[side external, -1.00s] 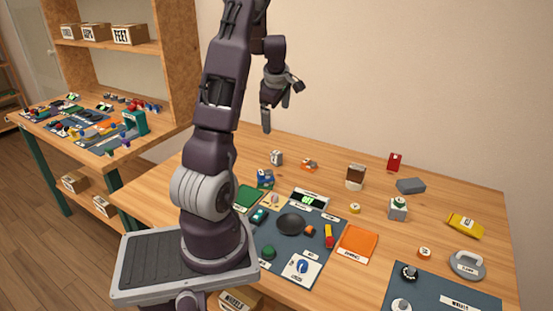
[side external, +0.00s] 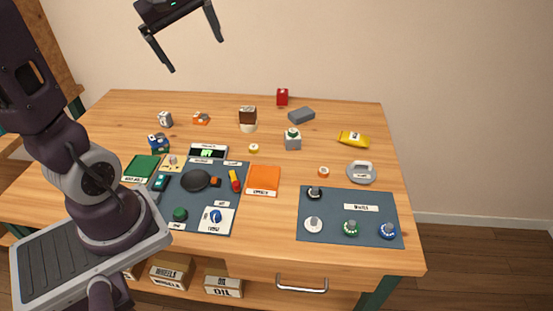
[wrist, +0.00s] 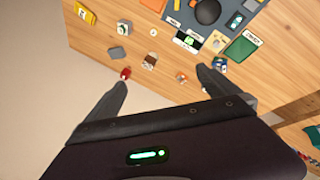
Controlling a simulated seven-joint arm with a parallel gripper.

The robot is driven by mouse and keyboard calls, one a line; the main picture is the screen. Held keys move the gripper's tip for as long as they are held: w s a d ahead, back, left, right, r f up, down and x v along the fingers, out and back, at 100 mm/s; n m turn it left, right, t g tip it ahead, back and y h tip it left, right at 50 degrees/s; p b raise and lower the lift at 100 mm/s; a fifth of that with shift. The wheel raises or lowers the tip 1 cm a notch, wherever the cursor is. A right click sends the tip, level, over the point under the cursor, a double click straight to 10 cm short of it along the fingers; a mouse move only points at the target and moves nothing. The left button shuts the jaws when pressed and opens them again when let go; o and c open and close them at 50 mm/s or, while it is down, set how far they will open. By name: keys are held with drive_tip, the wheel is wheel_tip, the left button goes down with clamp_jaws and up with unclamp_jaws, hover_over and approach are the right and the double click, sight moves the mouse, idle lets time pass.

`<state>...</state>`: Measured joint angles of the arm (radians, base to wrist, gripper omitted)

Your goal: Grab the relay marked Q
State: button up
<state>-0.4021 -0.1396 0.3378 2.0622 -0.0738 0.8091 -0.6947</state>
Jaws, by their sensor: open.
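I cannot read a Q on any object, so I cannot tell which one is the relay. Small candidates stand at the back of the table: a white and grey block (side external: 165,119), an orange piece (side external: 200,118), a brown-topped cream block (side external: 247,117) and a red block (side external: 282,97). Nearer are a blue block (side external: 158,142) and a grey cube with a green top (side external: 293,139). My gripper (side external: 196,55) is open and empty, high above the back left of the table. In the wrist view its fingers (wrist: 162,77) are spread, with the red and brown blocks beyond them.
A dark mat with a black round dish (side external: 200,180) lies at middle left, beside an orange pad (side external: 264,180). A second mat (side external: 330,234) with several knobs is front right. A yellow packet (side external: 354,139) and grey weight-like piece (side external: 361,172) lie right. Bare wood separates many objects.

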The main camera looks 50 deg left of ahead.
drive_tip(key=s+d+m+h, duration=0.1)
drive_tip(key=s+d+m, duration=0.1)
drive_tip(key=d+m, duration=0.2)
drive_tip(key=s+d+m+t, duration=0.1)
drive_tip(key=s+d+m, duration=0.2)
drive_tip(key=d, duration=0.8)
drive_tip(key=m, duration=0.2)
drive_tip(key=shift+s+d+m+h, duration=0.2)
drive_tip(key=shift+m+h, duration=0.1)
drive_tip(key=shift+h, duration=0.1)
drive_tip(key=s+d+f+m, duration=0.1)
drive_tip(key=s+d+m, duration=0.3)
drive_tip(key=s+d+f+m, duration=0.1)
drive_tip(key=s+d+m, duration=0.1)
drive_tip(key=s+m, duration=0.1)
drive_tip(key=shift+d+f+h, duration=0.1)
drive_tip(key=shift+f+h, duration=0.2)
drive_tip(key=c, duration=0.4)
drive_tip(key=shift+m, duration=0.3)
drive_tip(key=c, duration=0.6)
drive_tip(key=shift+c, duration=0.2)
